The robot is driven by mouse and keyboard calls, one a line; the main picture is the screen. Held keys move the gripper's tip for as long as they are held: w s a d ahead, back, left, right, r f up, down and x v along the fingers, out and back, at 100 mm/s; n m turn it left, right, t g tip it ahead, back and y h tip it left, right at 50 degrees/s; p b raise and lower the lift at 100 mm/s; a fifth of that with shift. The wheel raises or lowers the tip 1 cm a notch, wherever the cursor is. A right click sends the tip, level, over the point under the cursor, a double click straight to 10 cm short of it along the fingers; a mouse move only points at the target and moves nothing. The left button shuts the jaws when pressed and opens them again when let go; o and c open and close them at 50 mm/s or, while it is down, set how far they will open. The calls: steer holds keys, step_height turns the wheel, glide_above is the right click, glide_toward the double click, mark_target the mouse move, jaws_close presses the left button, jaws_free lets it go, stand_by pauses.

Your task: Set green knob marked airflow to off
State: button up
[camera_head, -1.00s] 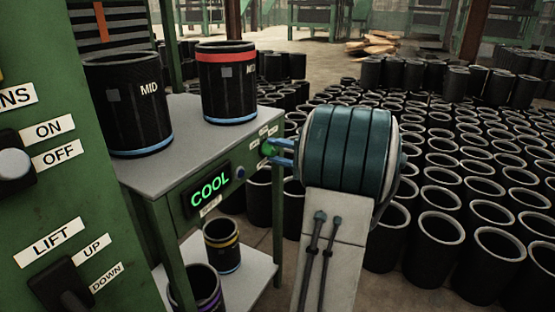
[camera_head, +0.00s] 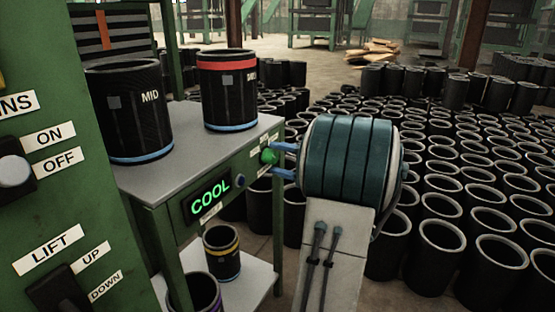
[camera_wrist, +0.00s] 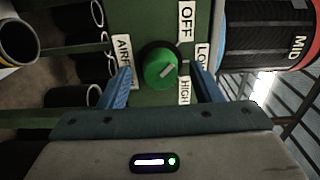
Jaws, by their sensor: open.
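The green airflow knob (camera_head: 269,156) is on the front panel of the grey-topped table. In the wrist view the knob (camera_wrist: 160,68) has a pale pointer line slanting up and right, roughly toward the LOW label (camera_wrist: 203,57). The OFF label (camera_wrist: 187,22) is above that, and the HIGH label (camera_wrist: 185,90) is below. The AIRFLOW label (camera_wrist: 123,52) is partly hidden by a finger. My gripper (camera_head: 275,158) is open in front of the panel. In the wrist view its blue fingers (camera_wrist: 161,72) are on either side of the knob with gaps, not closed on it.
A MID sleeve (camera_head: 128,110) and a red-banded sleeve (camera_head: 228,90) stand on the table (camera_head: 190,150). Many black sleeves (camera_head: 470,200) crowd the floor at right.

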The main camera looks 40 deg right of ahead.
steer(key=p+v, duration=0.3)
steer(key=v, duration=1)
steer(key=shift+s, duration=0.1)
steer(key=w+a+r+n+g+y+p, duration=0.1)
steer(key=a+r+n+g+p, duration=0.1)
steer(key=a+r+g+p, duration=0.35)
steer(key=w+a+r+n+g+p, duration=0.1)
steer(key=a+r+g+p, duration=0.15)
steer(key=a+p, duration=0.6)
steer(key=a+r+n+g+y+p, duration=0.1)
steer(key=a+r+n+g+p, duration=0.2)
steer(key=a, duration=0.8)
steer(key=s+a+r+n+g+h+p, duration=0.1)
steer(key=s+a+r+n+h+p, duration=0.2)
steer(key=r+p, duration=0.6)
steer(key=s+a+r+n+g+h+p, duration=0.1)
steer(key=s+a+r+n+h+p, duration=0.3)
steer(key=r+p, duration=0.5)
steer(key=shift+s+a+g+h+p, duration=0.45)
steer(key=shift+a+h+p, duration=0.7)
steer(key=shift+a, duration=0.65)
